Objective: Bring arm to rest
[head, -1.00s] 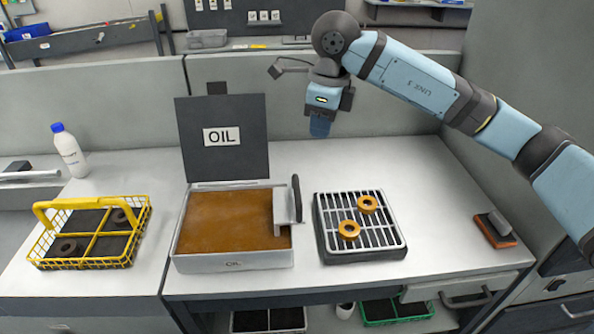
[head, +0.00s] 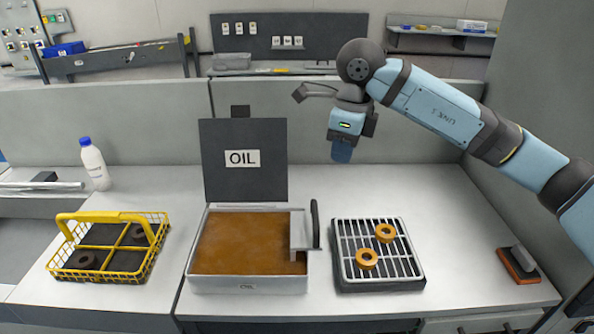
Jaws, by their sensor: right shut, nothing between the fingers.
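My right gripper (head: 341,153) hangs above the back of the white counter, fingers pointing down. It is shut and empty, apart from everything on the counter. My right arm comes in from the right edge. My left gripper is not in view. Below my right gripper, a slatted rack (head: 376,278) holds two orange-brown rings, one (head: 366,259) nearer the front and one (head: 385,233) behind it to the right. An open oil tray (head: 246,287) with a raised lid marked OIL (head: 245,185) stands left of the rack.
A yellow wire basket (head: 113,218) with dark rings in two compartments stands at the left. A white bottle with a blue cap (head: 95,167) stands behind it. A block with an orange base (head: 518,266) lies at the right. The counter behind the rack is clear.

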